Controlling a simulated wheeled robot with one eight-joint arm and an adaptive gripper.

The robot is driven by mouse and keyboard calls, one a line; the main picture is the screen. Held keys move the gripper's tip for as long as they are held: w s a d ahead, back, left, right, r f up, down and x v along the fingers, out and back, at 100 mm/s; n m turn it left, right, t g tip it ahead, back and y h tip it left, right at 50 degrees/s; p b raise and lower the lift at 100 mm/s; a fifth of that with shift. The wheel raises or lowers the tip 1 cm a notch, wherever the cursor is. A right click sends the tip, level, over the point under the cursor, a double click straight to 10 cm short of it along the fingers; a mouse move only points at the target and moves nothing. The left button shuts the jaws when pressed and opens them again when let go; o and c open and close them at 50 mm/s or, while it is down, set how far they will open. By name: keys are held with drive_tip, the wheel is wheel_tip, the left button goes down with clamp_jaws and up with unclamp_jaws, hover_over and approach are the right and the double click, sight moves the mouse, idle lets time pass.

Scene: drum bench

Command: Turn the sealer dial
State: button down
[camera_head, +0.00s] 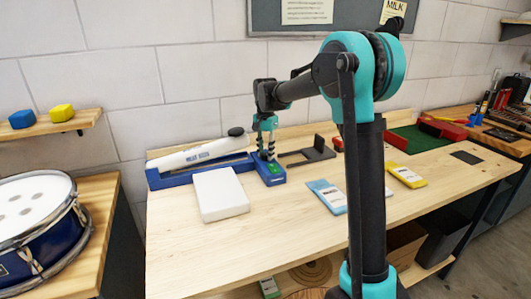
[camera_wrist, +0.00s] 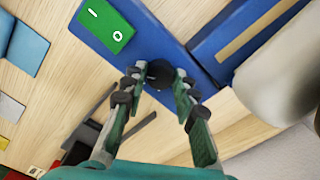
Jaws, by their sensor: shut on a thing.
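The sealer has a blue base and a long white arm (camera_head: 200,153) with a black knob, at the back left of the bench. Its blue housing (camera_head: 270,180) carries a green rocker switch (camera_wrist: 107,24). A black round dial (camera_wrist: 158,74) sits on the housing in the wrist view. My gripper (camera_head: 267,152) is over the housing, pointing down. In the wrist view its fingertips lie on either side of the dial and are shut on it. The dial is hidden by my gripper in the head view.
A white block (camera_head: 220,194) lies in front of the sealer. A dark bracket (camera_head: 308,153) stands just right of the housing. A blue packet (camera_head: 327,196) and a yellow packet (camera_head: 406,175) lie farther right. The front left of the bench is clear.

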sight(265, 154)
drive_tip(key=c, duration=1.2)
unclamp_jaws()
drive_tip(key=shift+r, duration=0.1)
wheel_tip(265, 154, up, 12)
drive_tip(key=shift+f, duration=0.1)
